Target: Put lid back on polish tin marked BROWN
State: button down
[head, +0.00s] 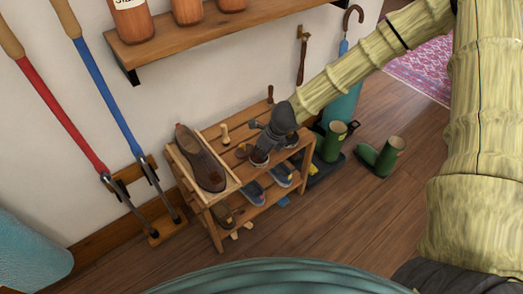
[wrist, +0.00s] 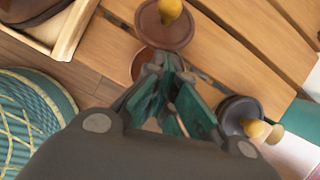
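In the wrist view, a round brown lid-like disc with a yellow knob (wrist: 160,30) lies on the wooden slats just beyond my gripper (wrist: 175,68). A brown round tin (wrist: 141,66) shows partly below it, mostly hidden by the left finger. A dark grey round piece with a yellowish knob (wrist: 236,106) is on the right, beside my gripper. My gripper's green-padded fingers show a narrow gap, with nothing seen between them. In the head view, my gripper (head: 262,150) is low over the rack's top. No BROWN marking is readable.
The wooden shoe rack (head: 215,212) has a tray (head: 236,184) with a brown shoe (head: 201,160) on its left top and shoes below. A wall shelf (head: 195,40) with bottles is above.

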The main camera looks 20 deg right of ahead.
jog(key=s+d+r+p, duration=0.3)
jog(key=s+d+p, duration=0.2)
jog(key=s+d, duration=0.2)
jog(key=shift+s+r, duration=0.15)
jog(key=shift+s, duration=0.25)
dwell(6.9)
